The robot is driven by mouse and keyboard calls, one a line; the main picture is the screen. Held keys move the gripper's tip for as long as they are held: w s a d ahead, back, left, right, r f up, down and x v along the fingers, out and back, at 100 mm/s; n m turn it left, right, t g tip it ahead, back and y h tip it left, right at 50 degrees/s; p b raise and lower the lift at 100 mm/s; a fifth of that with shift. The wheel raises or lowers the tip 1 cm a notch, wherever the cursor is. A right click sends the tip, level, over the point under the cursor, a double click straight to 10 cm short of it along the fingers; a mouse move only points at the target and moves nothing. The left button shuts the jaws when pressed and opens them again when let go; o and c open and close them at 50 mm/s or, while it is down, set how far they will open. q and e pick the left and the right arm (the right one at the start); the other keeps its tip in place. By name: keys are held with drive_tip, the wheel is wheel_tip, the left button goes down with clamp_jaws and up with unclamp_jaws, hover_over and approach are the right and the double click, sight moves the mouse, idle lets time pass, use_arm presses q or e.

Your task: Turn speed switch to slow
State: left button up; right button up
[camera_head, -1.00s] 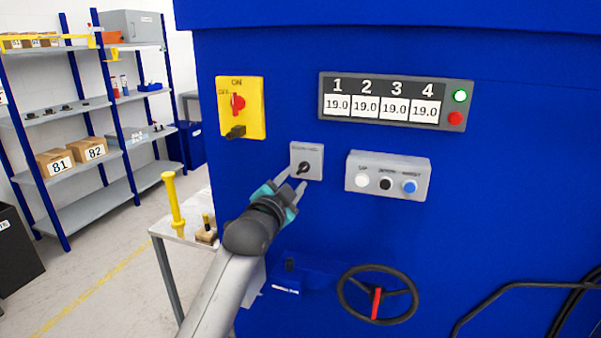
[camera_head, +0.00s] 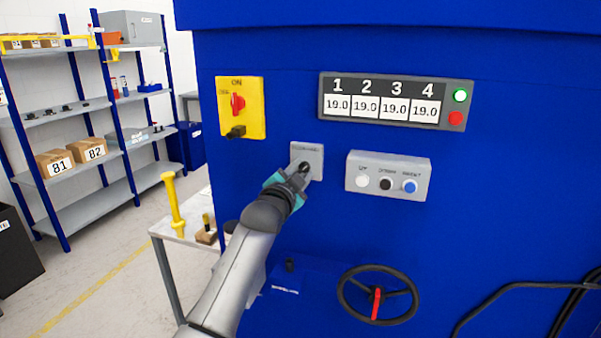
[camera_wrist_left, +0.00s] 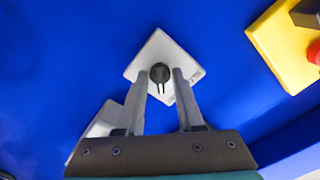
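The speed switch is a small grey square plate (camera_head: 310,150) with a black round knob (camera_wrist_left: 160,72), on the blue machine front. In the left wrist view the plate looks tilted like a diamond. My left gripper (camera_head: 304,167) is at the knob in the head view. In the left wrist view its two fingers (camera_wrist_left: 161,80) stand on either side of the knob, with small gaps still showing between them and the knob. The gripper partly hides the knob in the head view, and the plate's label is too small to read. My right gripper is not in view.
A yellow ON/OFF switch box (camera_head: 240,107) is to the left. A grey three-button box (camera_head: 388,177) is to the right, below a display panel (camera_head: 395,100) with a green and a red light. A black handwheel (camera_head: 377,295) is below. Shelves (camera_head: 70,115) stand at far left.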

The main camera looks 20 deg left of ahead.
use_arm(q)
clamp_jaws()
idle(0.3)
drive_tip(key=n+p, duration=0.2)
drive_tip(key=n, duration=0.1)
drive_tip(key=shift+r+p, duration=0.1)
drive_tip(key=shift+p, duration=0.25)
drive_tip(key=n+p, duration=0.2)
drive_tip(key=n, duration=0.2)
drive_tip(key=n+p, duration=0.2)
drive_tip(key=n, duration=0.3)
drive_tip(key=n+p, duration=0.1)
drive_tip(key=n, duration=0.5)
idle(0.4)
